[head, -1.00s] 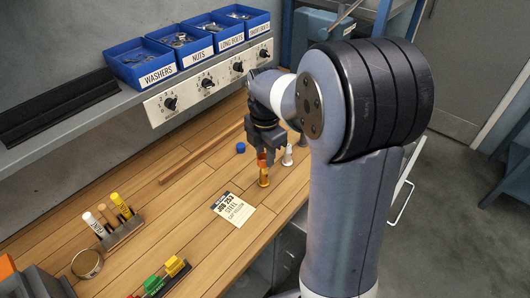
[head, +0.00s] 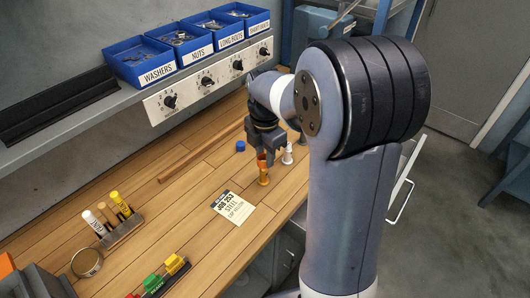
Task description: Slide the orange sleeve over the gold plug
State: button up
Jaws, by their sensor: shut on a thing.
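My gripper (head: 264,153) points down over the right part of the wooden bench and is shut on the orange sleeve (head: 262,161). Only a small part of the sleeve shows below the fingers. The gold plug (head: 264,178) stands upright on the bench directly below the sleeve. The sleeve's lower end is at the plug's top; I cannot tell whether it is around the plug or just above it.
A white-grey plug (head: 287,154) stands close to the right of the gripper. A blue cap (head: 240,146) lies to the left. A job card (head: 233,208) lies in front. A marker rack (head: 122,229) and a tin (head: 87,262) are further left. Blue bins (head: 145,62) line the shelf.

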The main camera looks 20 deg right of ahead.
aim_at(265, 168)
jog(key=shift+f, duration=0.3)
dwell(0.4)
jog(key=shift+f+b, duration=0.3)
jog(key=shift+f, duration=0.3)
jog(key=shift+f+b, duration=0.35)
jog(key=shift+f, duration=0.1)
dwell(0.7)
jog(key=shift+f+b, duration=0.35)
jog(key=shift+f, duration=0.1)
jog(key=shift+f, duration=0.3)
jog(key=shift+f+b, duration=0.3)
jog(key=shift+b, duration=0.05)
jog(key=shift+f, duration=0.3)
dwell(0.5)
